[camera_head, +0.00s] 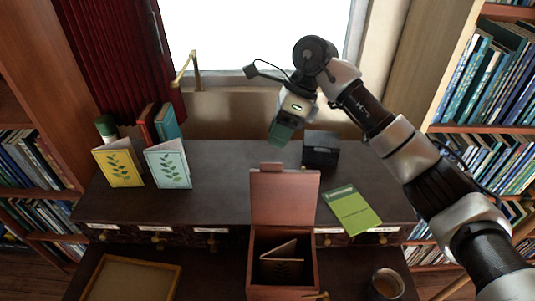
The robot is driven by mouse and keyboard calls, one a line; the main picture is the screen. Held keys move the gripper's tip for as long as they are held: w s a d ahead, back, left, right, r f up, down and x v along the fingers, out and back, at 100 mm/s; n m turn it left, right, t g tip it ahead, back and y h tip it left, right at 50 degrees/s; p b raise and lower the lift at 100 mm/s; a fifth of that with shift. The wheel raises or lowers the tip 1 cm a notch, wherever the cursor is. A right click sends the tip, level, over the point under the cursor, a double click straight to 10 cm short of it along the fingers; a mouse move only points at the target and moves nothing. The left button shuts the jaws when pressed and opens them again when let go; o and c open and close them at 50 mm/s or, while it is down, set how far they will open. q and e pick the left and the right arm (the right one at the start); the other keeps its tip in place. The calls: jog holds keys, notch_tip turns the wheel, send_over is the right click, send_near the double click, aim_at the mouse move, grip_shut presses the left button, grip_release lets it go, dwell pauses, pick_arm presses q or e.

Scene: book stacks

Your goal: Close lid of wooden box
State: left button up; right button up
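The reddish-brown wooden box (312,262) stands at the front centre in the head view. Its lid (284,200) is open, raised upright at the back of the box, with a small tab (271,167) on its top edge. A dark card with a leaf pattern (288,268) is inside the box. My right gripper (280,134) is above and behind the raised lid, apart from it, pointing down. Its fingertips look greenish and blend together, so I cannot tell whether they are open or shut. My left gripper is not in view.
A black box (321,150) sits right of my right gripper. A green booklet (352,210) lies right of the lid. A wooden tray (130,281) is front left and a cup (386,284) front right. Two upright cards stand at left. The desk left of the lid is clear.

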aim_at(264, 163)
jog(key=p+x, duration=0.1)
jog(key=x, duration=0.4)
jog(key=shift+a+f, duration=0.15)
jog(key=shift+f, duration=0.2)
jog(key=shift+s+a+f+p, duration=0.2)
jog(key=shift+a+f+p, duration=0.1)
jog(key=shift+f, duration=0.25)
jog(key=shift+d, duration=0.1)
grip_shut()
